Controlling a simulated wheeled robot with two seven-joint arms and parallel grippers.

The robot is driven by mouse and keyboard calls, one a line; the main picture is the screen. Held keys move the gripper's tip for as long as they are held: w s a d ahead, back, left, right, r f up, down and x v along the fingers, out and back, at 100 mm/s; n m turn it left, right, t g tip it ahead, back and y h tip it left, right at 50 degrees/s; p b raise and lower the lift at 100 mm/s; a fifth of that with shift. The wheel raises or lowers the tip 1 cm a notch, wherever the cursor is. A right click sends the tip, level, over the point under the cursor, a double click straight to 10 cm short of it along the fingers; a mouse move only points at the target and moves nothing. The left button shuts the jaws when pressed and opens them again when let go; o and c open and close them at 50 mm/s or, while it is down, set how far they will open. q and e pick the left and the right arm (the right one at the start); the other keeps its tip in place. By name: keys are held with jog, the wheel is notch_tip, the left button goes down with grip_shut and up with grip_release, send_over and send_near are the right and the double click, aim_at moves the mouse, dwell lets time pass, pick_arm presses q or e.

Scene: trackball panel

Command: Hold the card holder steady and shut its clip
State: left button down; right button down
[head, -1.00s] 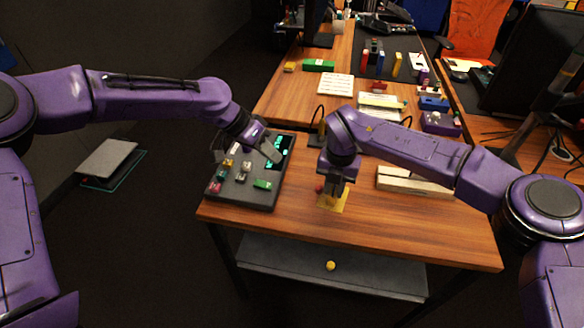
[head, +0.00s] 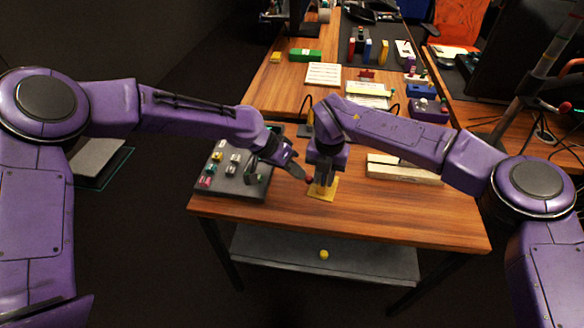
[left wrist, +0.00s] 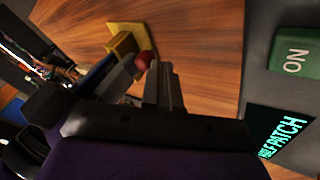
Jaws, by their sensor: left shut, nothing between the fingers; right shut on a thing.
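The yellow card holder (head: 323,191) stands on the table, right of the panel, with a red ball (head: 309,180) on its left side, which looks like the clip's knob. In the left wrist view the card holder (left wrist: 144,36) and red ball (left wrist: 143,61) show near the top. My right gripper (head: 322,180) points down and is shut on the card holder, hiding part of it. My left gripper (head: 304,176) is shut and empty, its tips close to the red ball; in the left wrist view its fingers (left wrist: 160,85) lie just below the ball. I cannot tell whether they touch.
A dark panel (head: 225,186) with coloured switches stands on the left; its green ON block (left wrist: 296,50) and lit screen (left wrist: 280,132) show in the left wrist view. A pale slotted block (head: 405,173) lies to the right. The table's front (head: 400,225) is clear.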

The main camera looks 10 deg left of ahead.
pick_arm(q)
jog(key=n, duration=0.1)
jog(key=s+d+n+t, duration=0.1)
jog(key=shift+s+n+t+y, duration=0.3)
jog(key=shift+n, duration=0.1)
jog(key=shift+s+d, duration=0.15)
jog(key=shift+d, duration=0.15)
jog(key=shift+s+d, duration=0.1)
jog(key=shift+s, duration=0.1)
pick_arm(e)
jog(key=shift+a+r, duration=0.1)
jog(key=shift+a, duration=0.05)
dwell(0.5)
pick_arm(q)
jog(key=shift+f, duration=0.1)
